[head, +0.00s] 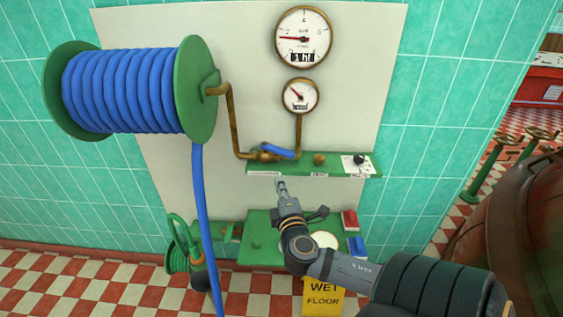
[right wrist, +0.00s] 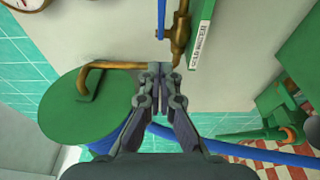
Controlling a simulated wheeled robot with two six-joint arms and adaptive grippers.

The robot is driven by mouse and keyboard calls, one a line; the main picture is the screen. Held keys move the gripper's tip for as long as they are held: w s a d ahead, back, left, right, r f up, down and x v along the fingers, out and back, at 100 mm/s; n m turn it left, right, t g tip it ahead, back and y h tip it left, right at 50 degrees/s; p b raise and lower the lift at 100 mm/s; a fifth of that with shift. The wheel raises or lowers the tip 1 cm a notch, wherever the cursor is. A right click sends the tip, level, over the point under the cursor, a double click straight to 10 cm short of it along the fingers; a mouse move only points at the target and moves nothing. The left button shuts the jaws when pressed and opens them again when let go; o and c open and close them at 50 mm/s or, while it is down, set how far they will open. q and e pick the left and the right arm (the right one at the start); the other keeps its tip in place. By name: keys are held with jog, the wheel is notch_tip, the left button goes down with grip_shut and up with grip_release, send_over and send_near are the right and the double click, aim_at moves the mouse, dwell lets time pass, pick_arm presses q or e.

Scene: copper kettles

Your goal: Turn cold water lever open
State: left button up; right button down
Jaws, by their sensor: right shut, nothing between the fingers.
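The cold water lever (head: 277,151) is a blue handle on a brass valve (head: 262,156) in the pipe above the green shelf. It lies roughly along the pipe. In the right wrist view the blue lever (right wrist: 161,18) shows at the top edge beside the brass valve (right wrist: 180,35), near a label reading cold water (right wrist: 202,30). My right gripper (head: 281,186) is shut and empty, just below the shelf edge in the head view. In the right wrist view its fingertips (right wrist: 160,70) are together below the lever, apart from it. My left gripper is not in view.
A green reel with blue hose (head: 125,88) hangs at the upper left, its hose running down to the floor. Two gauges (head: 303,38) are on the white panel. The narrow green shelf (head: 262,170) carries a black knob (head: 358,160). A lower green bench (head: 258,222) is behind my right arm.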

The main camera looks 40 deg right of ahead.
jog(key=p, duration=0.1)
send_near(278, 153)
jog(key=w, duration=0.3)
jog(key=d, duration=0.1)
jog(key=w+d+p, duration=0.1)
jog(key=shift+w+d+r, duration=0.1)
jog(key=shift+w+d, duration=0.15)
jog(key=shift+d, duration=0.35)
jog(key=shift+w, duration=0.1)
